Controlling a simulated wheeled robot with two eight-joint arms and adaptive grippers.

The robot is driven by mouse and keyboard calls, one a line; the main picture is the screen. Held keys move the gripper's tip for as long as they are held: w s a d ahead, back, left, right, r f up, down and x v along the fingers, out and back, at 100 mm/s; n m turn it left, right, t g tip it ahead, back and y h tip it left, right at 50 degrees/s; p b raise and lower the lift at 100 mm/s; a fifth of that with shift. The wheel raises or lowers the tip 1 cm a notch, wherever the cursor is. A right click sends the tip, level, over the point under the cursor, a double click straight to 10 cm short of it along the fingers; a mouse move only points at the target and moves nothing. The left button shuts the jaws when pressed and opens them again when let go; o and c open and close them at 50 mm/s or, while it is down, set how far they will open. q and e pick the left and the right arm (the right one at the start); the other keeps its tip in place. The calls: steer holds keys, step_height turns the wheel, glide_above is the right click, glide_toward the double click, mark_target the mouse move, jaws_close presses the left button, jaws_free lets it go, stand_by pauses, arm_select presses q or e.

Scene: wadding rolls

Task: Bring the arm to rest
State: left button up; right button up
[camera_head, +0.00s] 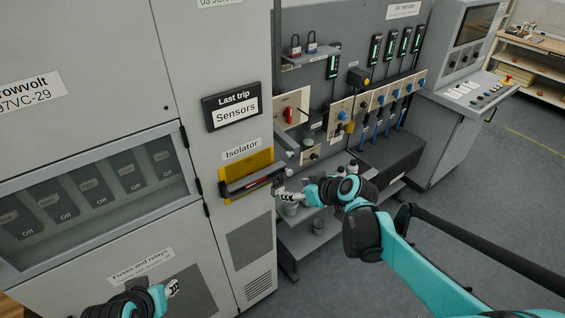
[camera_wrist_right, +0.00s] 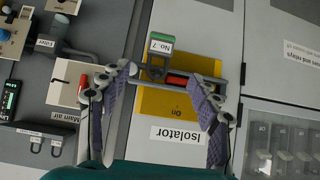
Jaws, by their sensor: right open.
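My right gripper (camera_head: 284,192) is in front of the cabinet at the isolator's lower right. In the right wrist view it (camera_wrist_right: 162,78) is open, its two purple-padded fingers spread wide. Between and beyond them is the isolator (camera_wrist_right: 165,103), a yellow plate marked "On" with a grey bar and a red part; it also shows in the head view (camera_head: 246,165). A padlock (camera_wrist_right: 160,46) with a green end and a "No. 7" label is at the bar; whether its shackle passes through is unclear. My left gripper (camera_head: 173,288) is low before the cabinet, its fingers too small to read.
Right of the cabinet is a panel with blue-knobbed valves (camera_head: 380,97) and two padlocks (camera_head: 303,46) on top. A shelf below holds small containers (camera_head: 318,226). A control console (camera_head: 455,95) stands farther right. The floor (camera_head: 500,210) at right is clear.

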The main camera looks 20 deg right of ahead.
steer(key=s+a+f+m+g+h+b, duration=0.1)
steer(key=s+f+m+h+b, duration=0.1)
steer(key=s, duration=0.7)
steer(key=s+a+f+m+g+h+b, duration=0.1)
steer(key=s+f+m+b, duration=0.1)
steer(key=s+f+b, duration=0.2)
steer(key=s+f, duration=0.3)
steer(key=s, duration=0.3)
steer(key=shift+a+g+h+b, duration=0.2)
steer(key=shift+g+h+b, duration=0.1)
steer(key=shift+h, duration=0.1)
stand_by(0.9)
